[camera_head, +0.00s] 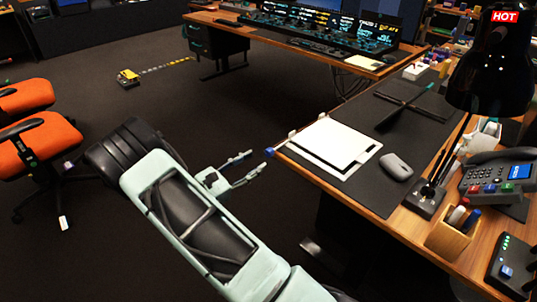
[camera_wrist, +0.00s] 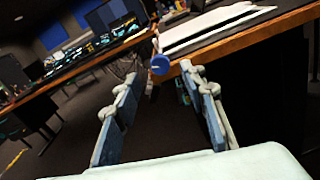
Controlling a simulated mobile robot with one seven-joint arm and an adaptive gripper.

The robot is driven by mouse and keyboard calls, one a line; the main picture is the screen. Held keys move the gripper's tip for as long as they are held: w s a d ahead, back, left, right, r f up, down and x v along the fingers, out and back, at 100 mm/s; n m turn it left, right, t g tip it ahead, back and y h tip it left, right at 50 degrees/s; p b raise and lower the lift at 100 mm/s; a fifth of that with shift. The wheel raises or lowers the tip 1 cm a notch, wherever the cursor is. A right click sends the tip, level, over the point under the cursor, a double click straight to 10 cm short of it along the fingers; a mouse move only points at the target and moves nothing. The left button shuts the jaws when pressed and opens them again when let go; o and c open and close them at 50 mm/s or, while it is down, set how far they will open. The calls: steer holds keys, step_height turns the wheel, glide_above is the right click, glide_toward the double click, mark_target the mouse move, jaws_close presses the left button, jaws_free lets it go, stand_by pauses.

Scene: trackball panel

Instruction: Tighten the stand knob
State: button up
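A round blue knob (camera_head: 269,152) sits at the near left corner of the wooden desk, by the white stand (camera_head: 333,143) that lies on it. The blue knob also shows in the wrist view (camera_wrist: 160,64), just beyond and between my two fingertips. My gripper (camera_head: 258,160) is open and empty, its fingers pointing at the knob from the left. In the wrist view my gripper (camera_wrist: 159,77) shows its two fingers clearly apart. I cannot tell the exact gap between fingertips and knob; they appear close but not touching.
The desk (camera_head: 407,221) carries a mouse (camera_head: 396,166), a phone (camera_head: 497,175), a pen box (camera_head: 452,233) and a black lamp (camera_head: 492,75). Orange chairs (camera_head: 40,147) stand left. A console desk (camera_head: 300,45) stands behind. The floor left of my gripper is open.

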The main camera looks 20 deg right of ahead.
mark_target(267, 154)
steer(key=x, duration=0.7)
steer(key=shift+w+d+b, duration=0.1)
steer(key=shift+d+b, duration=0.15)
steer(key=shift+b, duration=0.05)
steer(key=shift+c, duration=0.4)
jaws_close()
